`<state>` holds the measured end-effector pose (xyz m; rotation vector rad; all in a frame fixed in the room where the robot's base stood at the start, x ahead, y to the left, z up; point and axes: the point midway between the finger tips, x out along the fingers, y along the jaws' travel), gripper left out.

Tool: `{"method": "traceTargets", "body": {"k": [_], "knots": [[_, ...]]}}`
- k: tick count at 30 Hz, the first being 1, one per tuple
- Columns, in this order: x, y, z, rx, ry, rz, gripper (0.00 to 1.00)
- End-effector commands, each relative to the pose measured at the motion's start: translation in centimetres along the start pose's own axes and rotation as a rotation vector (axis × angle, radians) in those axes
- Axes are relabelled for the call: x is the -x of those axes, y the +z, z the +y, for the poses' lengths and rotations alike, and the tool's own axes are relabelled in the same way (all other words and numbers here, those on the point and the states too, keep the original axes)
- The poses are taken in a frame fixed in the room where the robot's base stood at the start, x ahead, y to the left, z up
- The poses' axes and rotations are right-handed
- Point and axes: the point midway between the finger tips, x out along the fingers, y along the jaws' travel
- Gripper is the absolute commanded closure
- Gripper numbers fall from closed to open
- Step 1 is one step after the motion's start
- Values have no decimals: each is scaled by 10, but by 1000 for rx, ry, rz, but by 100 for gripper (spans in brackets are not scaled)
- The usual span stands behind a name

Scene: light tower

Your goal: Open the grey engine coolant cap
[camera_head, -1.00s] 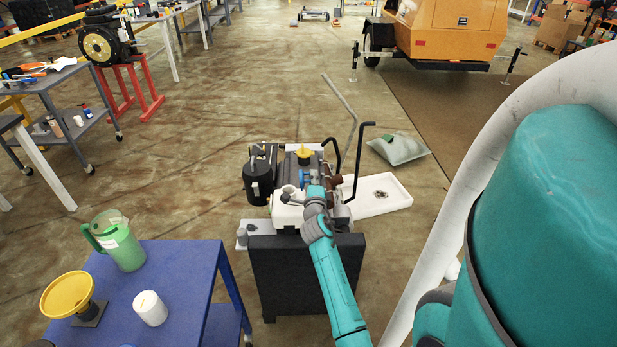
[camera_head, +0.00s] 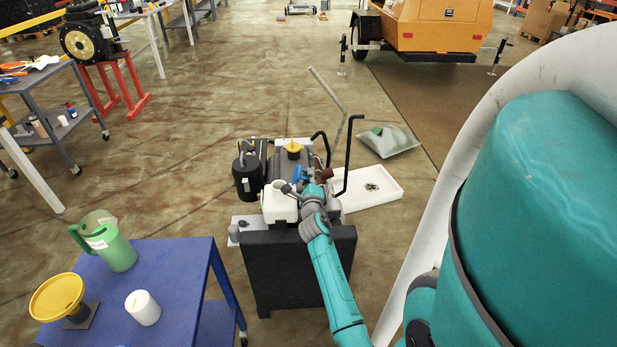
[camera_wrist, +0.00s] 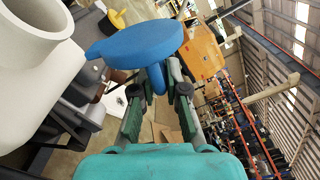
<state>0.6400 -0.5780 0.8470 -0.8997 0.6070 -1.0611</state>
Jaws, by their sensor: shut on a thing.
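My gripper (camera_head: 308,186) is at the engine block, over the right side of the white coolant tank (camera_head: 279,207). In the wrist view my gripper (camera_wrist: 157,88) is shut on a blue cap (camera_wrist: 135,45) with a broad flat disc and a lug below it. The blue cap (camera_head: 298,173) also shows just beyond the gripper in the head view. The white tank's round neck (camera_wrist: 38,20) stands left of the cap, apart from it. Its mouth looks uncovered. I see no clearly grey cap.
A yellow cap (camera_head: 294,147), a black canister (camera_head: 247,178) and bent black pipes (camera_head: 347,155) stand close around the gripper. A white tray (camera_head: 385,198) lies right. The blue table (camera_head: 185,265) at left holds a green jug (camera_head: 112,243) and yellow funnel (camera_head: 57,296).

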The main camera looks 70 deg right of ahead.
Motion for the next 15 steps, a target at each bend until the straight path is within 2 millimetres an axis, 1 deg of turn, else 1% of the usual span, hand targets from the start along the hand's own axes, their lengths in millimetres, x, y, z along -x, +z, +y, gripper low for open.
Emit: {"method": "traceTargets", "body": {"k": [1,6,7,8,9,15], "knots": [[-1,1,-3,-2,-4,-3,100],[-1,1,-3,-1,-4,-2,100],[-1,1,-3,-1,-4,-2,82],[-1,1,-3,-1,-4,-2,75],[-1,1,-2,-1,-4,-1,65],[0,0,-1,0,-2,0,64]]}}
